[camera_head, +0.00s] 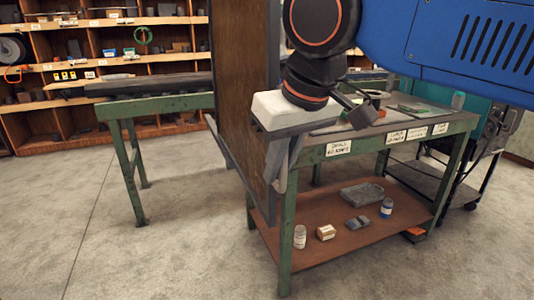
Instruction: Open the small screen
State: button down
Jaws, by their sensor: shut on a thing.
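The small screen (238,70) is a tall brown panel with a grey metal edge, upright in the middle of the head view. Its top is cut off by the picture. My gripper (276,175) reaches down on the panel's right side, with its pale body above and grey fingers below. The fingers are shut on the screen's near edge, low down. The exact contact is partly hidden by my own wrist and fingers.
A green-legged workbench (400,138) with labels and a brown lower shelf (345,215) stands right of the screen. Another green stand (165,103) is behind it at left. Wooden shelving (105,45) lines the back. The concrete floor at left front is clear.

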jog(key=shift+s+d, duration=0.15)
jog(key=shift+s, duration=0.35)
jog(key=shift+s+d, duration=0.15)
jog(key=shift+s, duration=0.35)
jog(key=c, duration=1.8)
grip_release()
jog(key=v, duration=1.7)
jog(key=shift+r, duration=0.2)
jog(key=shift+s, duration=0.1)
